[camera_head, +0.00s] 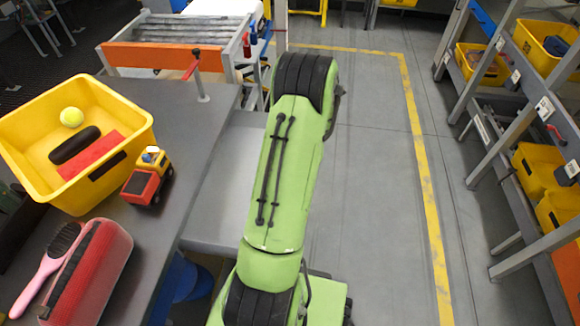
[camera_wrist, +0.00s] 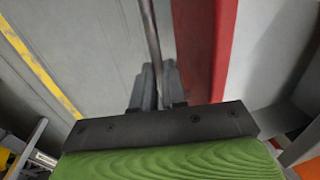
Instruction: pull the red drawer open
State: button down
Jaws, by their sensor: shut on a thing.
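The red drawer's front (camera_wrist: 203,50) shows in the wrist view as an upright red band right of my fingers. A thin metal bar (camera_wrist: 151,38), which looks like its handle, runs up the picture from between the fingertips. My gripper (camera_wrist: 153,82) is shut on this bar, with its dark fingers close to the red front. A pale strip (camera_wrist: 241,45) and a grey surface lie right of the red; I cannot tell how far the drawer stands open. In the head view my green arm reaches away and hides my gripper and the drawer.
A grey table (camera_head: 150,225) at left bears a yellow bin (camera_head: 130,112), a toy truck (camera_head: 148,178), a hairbrush (camera_head: 45,268) and a red case (camera_head: 95,275). A roller conveyor (camera_head: 185,30) stands behind. Shelves (camera_head: 510,75) stand right; the floor between is clear.

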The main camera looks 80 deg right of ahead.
jog(key=c, duration=1.4)
grip_release()
jog(key=shift+c, duration=0.2)
notch_tip(320, 180, up, 16)
jog(key=s+p, duration=0.3)
jog(key=p, duration=0.1)
jog(key=shift+d+f, duration=0.15)
jog(key=shift+f, duration=0.1)
